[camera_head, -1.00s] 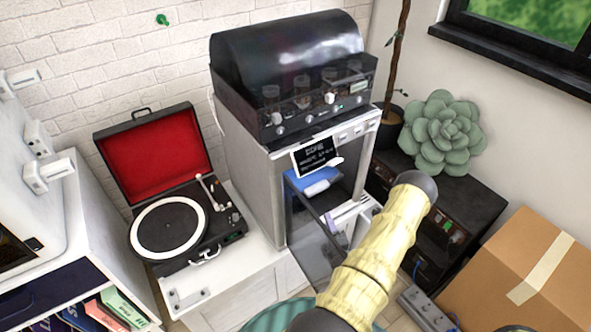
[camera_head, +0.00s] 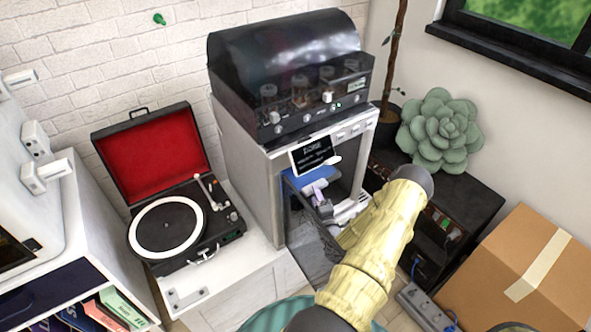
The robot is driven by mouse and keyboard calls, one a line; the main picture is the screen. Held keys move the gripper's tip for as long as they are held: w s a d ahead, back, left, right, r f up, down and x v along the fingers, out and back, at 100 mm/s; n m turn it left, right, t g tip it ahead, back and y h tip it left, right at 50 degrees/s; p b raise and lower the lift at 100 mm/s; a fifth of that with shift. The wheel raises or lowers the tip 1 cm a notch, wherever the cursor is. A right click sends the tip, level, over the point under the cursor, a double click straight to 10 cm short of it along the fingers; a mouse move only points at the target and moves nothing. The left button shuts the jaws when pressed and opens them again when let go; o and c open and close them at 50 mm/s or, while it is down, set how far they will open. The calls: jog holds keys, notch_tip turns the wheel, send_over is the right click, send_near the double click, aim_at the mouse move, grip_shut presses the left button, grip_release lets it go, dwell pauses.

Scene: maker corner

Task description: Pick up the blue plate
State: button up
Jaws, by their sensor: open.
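The blue plate (camera_head: 311,178) lies inside the open front of the grey cabinet-like machine (camera_head: 257,185), partly covered by a hanging black sign. A small pale lilac piece (camera_head: 308,188) rests on the plate near its front edge. My gripper (camera_head: 319,192) is at the front of the plate, at the machine's opening. It is small and partly hidden in the picture; its jaws are open. Whether it touches the plate or the lilac piece I cannot tell.
A glass-like door (camera_head: 303,238) hangs at the opening's left. A record player (camera_head: 167,225) stands left; a plant (camera_head: 440,130) on a dark cabinet and a cardboard box (camera_head: 515,270) stand right.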

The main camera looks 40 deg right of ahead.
aim_at(314, 183)
jog(key=shift+w+d, duration=0.2)
jog(key=shift+w, duration=0.15)
jog(key=w+d, duration=0.1)
jog(key=w, duration=0.1)
jog(key=w+d, duration=0.1)
jog(key=shift+w+d+r, duration=0.15)
jog(key=shift+d+r, duration=0.1)
jog(key=shift+d, duration=0.05)
jog(key=shift+w+d, duration=0.2)
jog(key=shift+w, duration=0.3)
jog(key=shift+c, duration=0.2)
grip_shut()
